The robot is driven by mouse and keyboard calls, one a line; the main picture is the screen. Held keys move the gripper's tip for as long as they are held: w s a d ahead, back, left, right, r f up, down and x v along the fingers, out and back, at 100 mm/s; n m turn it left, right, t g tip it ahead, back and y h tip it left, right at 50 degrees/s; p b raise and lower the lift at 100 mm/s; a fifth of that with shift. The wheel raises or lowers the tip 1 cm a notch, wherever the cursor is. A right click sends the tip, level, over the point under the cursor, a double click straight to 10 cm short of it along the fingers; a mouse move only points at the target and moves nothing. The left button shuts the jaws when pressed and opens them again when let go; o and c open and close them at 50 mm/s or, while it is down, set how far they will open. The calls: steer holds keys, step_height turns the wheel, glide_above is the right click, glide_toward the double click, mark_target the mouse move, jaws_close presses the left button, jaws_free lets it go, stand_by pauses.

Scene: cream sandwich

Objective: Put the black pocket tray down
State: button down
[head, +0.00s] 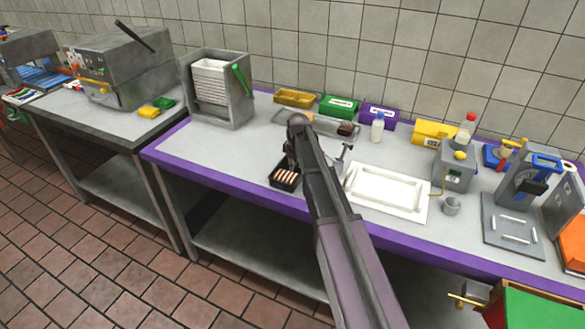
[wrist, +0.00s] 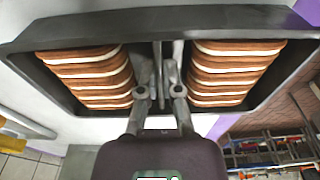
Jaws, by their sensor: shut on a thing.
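The black pocket tray (head: 284,184) is near the front purple edge of the bench, left of my arm in the head view. It holds brown and cream layered sandwiches (head: 286,174). In the wrist view the tray (wrist: 160,22) fills the upper part, with a row of sandwiches (wrist: 85,75) on each side of its middle. My gripper (wrist: 161,78) is shut on the tray's middle divider, between the rows. My arm partly covers the gripper in the head view. I cannot tell whether the tray's underside touches the bench.
A white tray (head: 350,195) lies to the right on the bench (head: 215,150). A rack of white trays (head: 216,90) stands at the back left. Yellow, green and purple bins (head: 340,106) line the wall. The bench is clear left of the black tray.

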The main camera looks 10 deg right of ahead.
steer(key=shift+f, duration=0.1)
steer(key=c, duration=0.8)
jaws_free()
step_height(320, 180, up, 12)
steer(key=d+p, duration=0.1)
steer(key=p, duration=1.1)
steer(key=shift+s, duration=0.4)
steer(key=s+a+m+h, duration=0.1)
steer(key=s+m, duration=0.9)
steer(key=s, duration=1.8)
steer(key=shift+s+m+g, duration=0.2)
steer(key=shift+m+g, duration=0.2)
